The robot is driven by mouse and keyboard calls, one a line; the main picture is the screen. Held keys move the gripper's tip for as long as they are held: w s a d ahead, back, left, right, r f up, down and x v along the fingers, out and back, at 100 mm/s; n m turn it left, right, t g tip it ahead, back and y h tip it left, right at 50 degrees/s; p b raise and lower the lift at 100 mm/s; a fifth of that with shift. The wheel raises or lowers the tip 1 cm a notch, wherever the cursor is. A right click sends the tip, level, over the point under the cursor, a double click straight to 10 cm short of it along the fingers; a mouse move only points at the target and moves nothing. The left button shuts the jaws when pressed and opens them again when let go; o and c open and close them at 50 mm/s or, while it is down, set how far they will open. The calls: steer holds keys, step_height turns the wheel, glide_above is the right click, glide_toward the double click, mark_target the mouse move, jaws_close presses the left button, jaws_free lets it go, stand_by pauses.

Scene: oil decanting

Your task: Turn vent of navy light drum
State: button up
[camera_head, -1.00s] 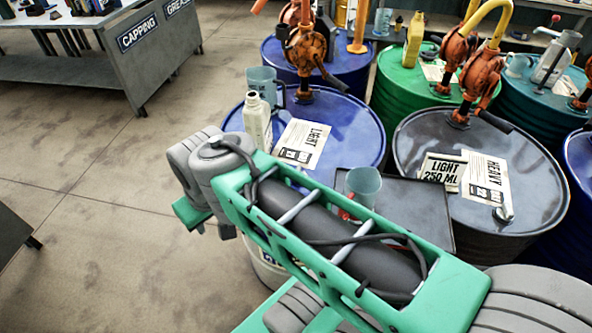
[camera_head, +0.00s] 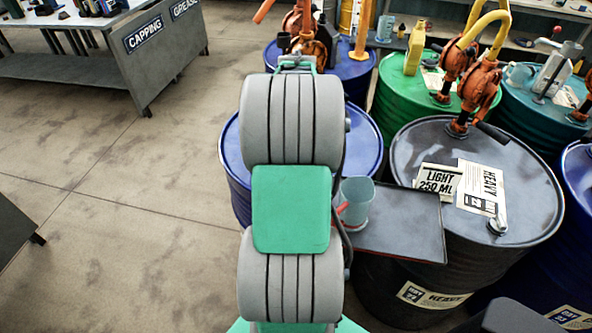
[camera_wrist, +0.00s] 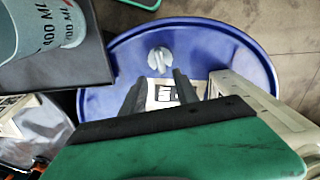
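The navy light drum (camera_head: 232,165) is largely hidden behind my arm in the head view. In the wrist view its blue lid (camera_wrist: 100,98) fills the middle, with a grey vent knob (camera_wrist: 160,58) standing near its rim. A paper label (camera_wrist: 163,93) lies on the lid, partly between my fingers. My gripper (camera_wrist: 157,78) is over the lid with its two dark fingers apart and nothing seen between them. The vent is just beyond the fingertips in the picture; I cannot tell the height gap. The head view does not clearly show the fingers.
A cream bottle (camera_wrist: 245,98) stands on the lid close right of my fingers in the wrist view. A measuring cup (camera_head: 356,203) stands on a dark tray (camera_head: 405,240) beside the drum. The grey heavy drum (camera_head: 525,190) is to the right; open floor lies left.

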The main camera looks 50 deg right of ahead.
step_height(320, 180, down, 7)
steer(key=shift+w+a+r+p, duration=0.1)
steer(key=shift+p, duration=0.5)
jaws_close()
